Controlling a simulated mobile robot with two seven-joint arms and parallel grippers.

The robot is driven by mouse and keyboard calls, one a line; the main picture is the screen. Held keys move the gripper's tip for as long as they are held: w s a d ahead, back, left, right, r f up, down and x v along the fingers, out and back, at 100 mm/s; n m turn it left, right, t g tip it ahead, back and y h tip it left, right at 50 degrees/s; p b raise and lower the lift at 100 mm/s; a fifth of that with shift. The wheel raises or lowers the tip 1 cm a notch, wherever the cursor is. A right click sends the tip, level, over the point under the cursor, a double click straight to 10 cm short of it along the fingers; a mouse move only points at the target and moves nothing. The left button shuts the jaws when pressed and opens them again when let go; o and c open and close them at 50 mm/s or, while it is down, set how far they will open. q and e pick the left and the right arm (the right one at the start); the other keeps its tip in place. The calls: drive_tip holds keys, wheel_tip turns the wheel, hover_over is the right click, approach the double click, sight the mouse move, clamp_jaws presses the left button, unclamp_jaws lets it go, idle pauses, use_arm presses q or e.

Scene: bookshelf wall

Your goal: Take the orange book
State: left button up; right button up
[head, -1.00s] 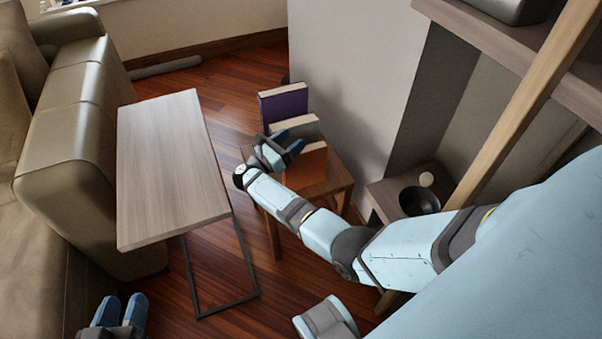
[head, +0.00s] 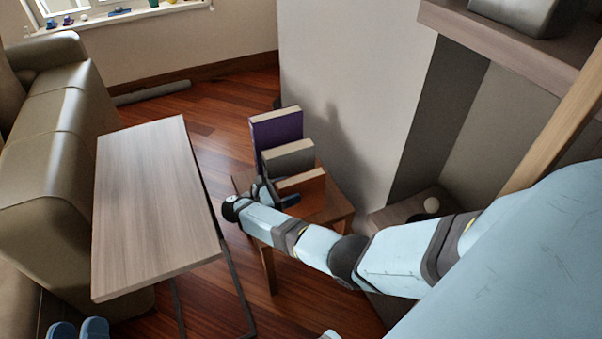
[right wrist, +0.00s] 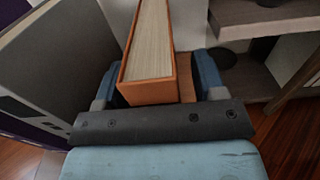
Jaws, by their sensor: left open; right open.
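The orange book (head: 308,196) stands upright, frontmost of three books on a small wooden table (head: 339,205). My right gripper (head: 275,195) is at its left end in the head view. In the right wrist view, the orange book (right wrist: 150,82) shows its page edges and orange cover between the open fingers of my right gripper (right wrist: 158,85), one finger on each side. The fingers are apart and not closed on it. My left gripper (head: 78,329) is open and empty at the bottom left of the head view, partly cut off.
A grey book (head: 288,160) and a purple book (head: 277,130) stand behind the orange one; the grey book (right wrist: 65,65) is close on the left in the right wrist view. A wood-topped side table (head: 155,205) and a sofa (head: 60,185) are left. A wall (head: 350,95) rises right.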

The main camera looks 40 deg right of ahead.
drive_tip(key=shift+c, duration=0.2)
drive_tip(key=shift+d, duration=0.1)
drive_tip(key=c, duration=1.1)
clamp_jaws()
drive_tip(key=shift+r, duration=0.1)
